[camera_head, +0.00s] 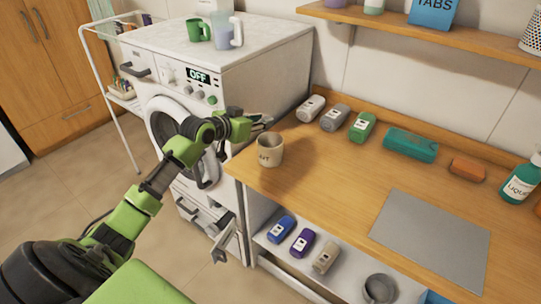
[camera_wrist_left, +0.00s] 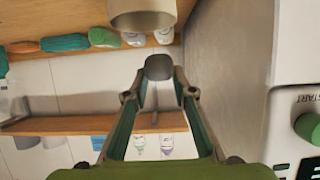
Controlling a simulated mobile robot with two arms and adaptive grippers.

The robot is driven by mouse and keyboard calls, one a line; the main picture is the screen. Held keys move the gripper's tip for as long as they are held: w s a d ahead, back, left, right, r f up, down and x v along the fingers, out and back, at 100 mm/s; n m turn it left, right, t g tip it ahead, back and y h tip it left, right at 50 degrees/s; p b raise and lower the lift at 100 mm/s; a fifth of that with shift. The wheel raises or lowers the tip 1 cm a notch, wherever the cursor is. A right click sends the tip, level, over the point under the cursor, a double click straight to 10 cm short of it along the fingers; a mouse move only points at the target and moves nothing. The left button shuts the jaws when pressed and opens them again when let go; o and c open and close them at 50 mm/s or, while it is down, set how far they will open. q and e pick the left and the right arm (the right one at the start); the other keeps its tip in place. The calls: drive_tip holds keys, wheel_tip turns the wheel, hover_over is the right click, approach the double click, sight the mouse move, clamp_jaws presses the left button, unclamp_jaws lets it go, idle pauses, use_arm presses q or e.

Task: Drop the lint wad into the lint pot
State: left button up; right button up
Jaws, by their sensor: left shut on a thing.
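My left gripper (camera_head: 257,119) is shut on the grey lint wad, which shows between the fingertips in the left wrist view (camera_wrist_left: 158,67). The lint pot (camera_head: 269,151) is a beige, open-topped cup with dark lettering, standing upright on the near left corner of the wooden counter. The gripper is at the pot's far side, above and apart from its rim in the head view. In the left wrist view the pot (camera_wrist_left: 142,14) is at the top edge, partly cut off, just beyond the wad. My right gripper is not in view.
The washing machine (camera_head: 262,85) stands left of the counter, with a green mug (camera_head: 198,31) on top. Several bottles, a teal packet (camera_head: 410,145) and an orange block (camera_head: 467,169) line the counter's back. A grey mat (camera_head: 430,235) lies at right. The counter right of the pot is clear.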

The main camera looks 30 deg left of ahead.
use_arm(q)
drive_tip(key=o, duration=0.8)
drive_tip(key=v, duration=1.2)
